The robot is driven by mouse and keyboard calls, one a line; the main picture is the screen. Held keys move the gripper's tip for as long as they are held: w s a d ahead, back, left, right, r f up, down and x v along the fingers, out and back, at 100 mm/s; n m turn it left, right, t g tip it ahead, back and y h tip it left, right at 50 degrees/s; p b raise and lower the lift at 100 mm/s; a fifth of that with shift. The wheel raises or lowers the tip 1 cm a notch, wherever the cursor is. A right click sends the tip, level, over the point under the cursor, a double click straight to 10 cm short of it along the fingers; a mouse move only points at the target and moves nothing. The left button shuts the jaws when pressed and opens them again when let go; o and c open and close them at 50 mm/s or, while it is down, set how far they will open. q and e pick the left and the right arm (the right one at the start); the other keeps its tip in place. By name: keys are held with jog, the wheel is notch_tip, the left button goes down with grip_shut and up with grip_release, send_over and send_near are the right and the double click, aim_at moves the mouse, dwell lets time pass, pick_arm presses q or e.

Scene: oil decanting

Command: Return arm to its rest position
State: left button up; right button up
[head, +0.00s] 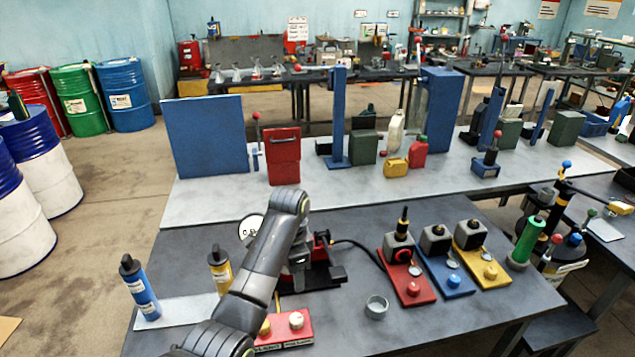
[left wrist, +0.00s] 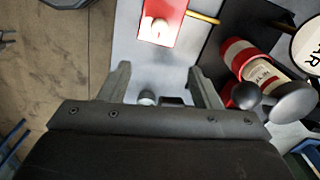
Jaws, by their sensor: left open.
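My left arm comes in from the bottom left of the head view and bends over the dark front table (head: 450,322). My left gripper is partly hidden by the arm there. In the left wrist view my left gripper (left wrist: 160,82) has its two fingers spread wide, with nothing held between them. A red box with a pale knob (left wrist: 168,14) lies beyond the fingertips. A red and white labelled cylinder (left wrist: 250,62) lies to the right of the right finger, apart from it. My right gripper is not in view.
A blue bottle (head: 140,287) and a yellow bottle (head: 220,270) stand left of my arm. Red (head: 412,290), blue (head: 450,283) and yellow (head: 487,268) stations stand to the right. A small grey cup (head: 376,307) sits before them. The front right tabletop is clear.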

pick_arm(q)
jog(key=s+a+f+n+t, duration=0.2)
jog(key=s+a+f+n, duration=0.5)
jog(key=s+a+f, duration=0.65)
jog(key=s+a+r+n+t+y, duration=0.1)
jog(key=s+a+r+n, duration=0.1)
jog(key=s, duration=0.6)
jog(key=s+a+r+n, duration=0.2)
jog(key=s, duration=0.6)
jog(key=s+a+r+n+t+y, duration=0.1)
jog(key=s+a+r+n, duration=0.1)
jog(key=s, duration=0.7)
notch_tip(320, 180, down, 31)
jog(key=a+g+b, duration=0.2)
jog(key=b, duration=0.6)
jog(key=s+f+b, duration=0.3)
jog(key=s+f, duration=0.4)
jog(key=f, duration=0.5)
jog(key=s+d+f+h+b, duration=0.1)
jog(key=s+f+b, duration=0.2)
jog(key=s+f, duration=0.5)
notch_tip(320, 180, down, 4)
jog(key=shift+d+r+g, duration=0.15)
jog(key=shift+d+g, duration=0.05)
jog(key=shift+g, duration=0.2)
